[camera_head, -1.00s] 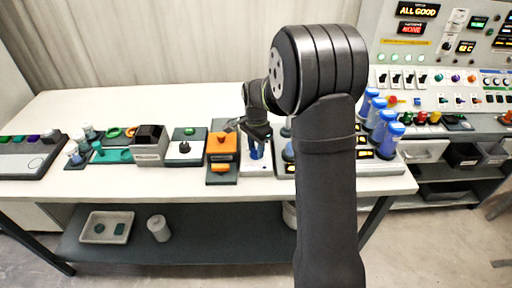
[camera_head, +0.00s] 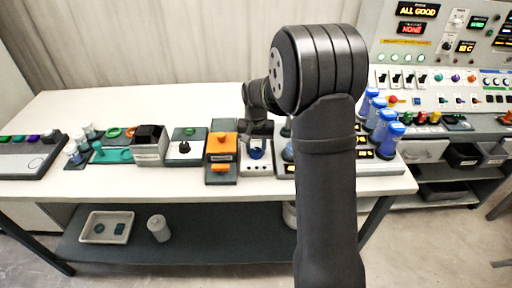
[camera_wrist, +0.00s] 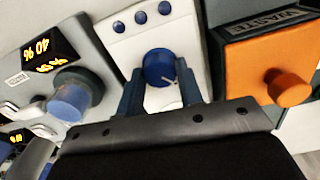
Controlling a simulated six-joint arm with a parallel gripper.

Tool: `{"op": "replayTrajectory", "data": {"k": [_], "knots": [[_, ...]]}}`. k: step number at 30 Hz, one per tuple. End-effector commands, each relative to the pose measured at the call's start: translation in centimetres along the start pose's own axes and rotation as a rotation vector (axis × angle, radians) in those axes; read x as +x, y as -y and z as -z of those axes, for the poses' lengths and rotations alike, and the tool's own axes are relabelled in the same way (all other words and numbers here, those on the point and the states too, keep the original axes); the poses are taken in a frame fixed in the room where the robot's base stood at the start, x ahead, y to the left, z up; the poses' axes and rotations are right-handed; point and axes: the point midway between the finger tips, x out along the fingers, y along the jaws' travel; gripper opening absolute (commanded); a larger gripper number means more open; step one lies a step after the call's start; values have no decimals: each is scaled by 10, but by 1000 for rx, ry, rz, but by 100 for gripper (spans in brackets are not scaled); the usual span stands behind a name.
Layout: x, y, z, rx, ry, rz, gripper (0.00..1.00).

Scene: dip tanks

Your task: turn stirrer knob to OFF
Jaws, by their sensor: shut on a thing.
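A blue round knob (camera_wrist: 159,67) with a white pointer line sits on a white box (camera_wrist: 150,35) with several small blue buttons in the wrist view. The pointer line points toward the lower right of that picture. No label on this box is readable. My gripper (camera_wrist: 160,90) is shut on the knob, one dark finger on each side of it. In the head view the knob (camera_head: 256,153) shows as a blue patch below my gripper (camera_head: 257,143), and my wrist hides part of it.
An orange WASTE box (camera_wrist: 265,45) with an orange knob stands close on one side. A grey unit (camera_wrist: 60,65) with a blue knob and yellow readouts stands on the other. Blue-capped bottles (camera_head: 386,132) stand at the table's right end.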

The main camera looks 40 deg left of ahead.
Motion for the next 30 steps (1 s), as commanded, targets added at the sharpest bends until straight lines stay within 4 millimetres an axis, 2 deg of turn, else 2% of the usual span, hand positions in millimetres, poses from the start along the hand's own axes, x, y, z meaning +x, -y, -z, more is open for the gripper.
{"op": "replayTrajectory", "data": {"k": [9, 23, 24, 27, 30], "knots": [[0, 0, 1, -93, -2, 0, 11], [0, 0, 1, -105, -2, 0, 11], [0, 0, 1, -104, -2, 0, 39], [0, 0, 1, -104, -2, 0, 55], [0, 0, 0, -104, -1, 0, 55]]}}
